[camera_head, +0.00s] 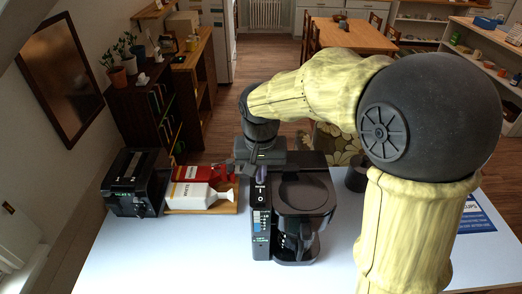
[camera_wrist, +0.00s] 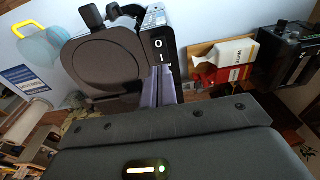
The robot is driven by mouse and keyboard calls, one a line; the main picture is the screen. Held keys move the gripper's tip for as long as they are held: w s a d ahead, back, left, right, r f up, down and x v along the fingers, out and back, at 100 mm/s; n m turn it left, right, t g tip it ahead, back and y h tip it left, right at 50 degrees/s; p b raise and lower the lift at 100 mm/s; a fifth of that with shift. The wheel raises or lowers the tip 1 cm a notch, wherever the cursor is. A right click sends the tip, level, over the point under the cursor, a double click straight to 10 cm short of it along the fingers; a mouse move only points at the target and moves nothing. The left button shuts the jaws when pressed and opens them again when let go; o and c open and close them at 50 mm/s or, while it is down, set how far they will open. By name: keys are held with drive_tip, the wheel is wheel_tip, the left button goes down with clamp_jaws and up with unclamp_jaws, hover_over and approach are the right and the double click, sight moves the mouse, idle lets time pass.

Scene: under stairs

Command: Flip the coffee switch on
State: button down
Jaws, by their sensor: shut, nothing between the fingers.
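The black coffee maker (camera_head: 305,190) stands on the white table, its glass carafe (camera_head: 297,240) under the round lid. A narrow black panel (camera_head: 260,198) on its left side bears white line and circle marks. The coffee maker (camera_wrist: 103,65) and the marked panel (camera_wrist: 158,44) also show in the wrist view. My gripper (camera_head: 262,174) is shut and empty, pointing down at the panel's back end. In the wrist view its fingertips (camera_wrist: 158,70) are together beside the marks. The switch lever is not clearly visible, and I cannot tell whether the fingers touch it.
A wooden tray (camera_head: 204,211) with red and white packages (camera_head: 190,194) lies left of the coffee maker. A black toaster-like appliance (camera_head: 137,182) stands farther left. A dark cup (camera_head: 356,179) and a blue sign (camera_head: 475,215) are to the right. The table's front left is clear.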

wheel_tip(320, 180, up, 7)
drive_tip(key=s+b, duration=0.1)
drive_tip(key=shift+r+b, duration=0.15)
drive_tip(key=shift+b, duration=0.15)
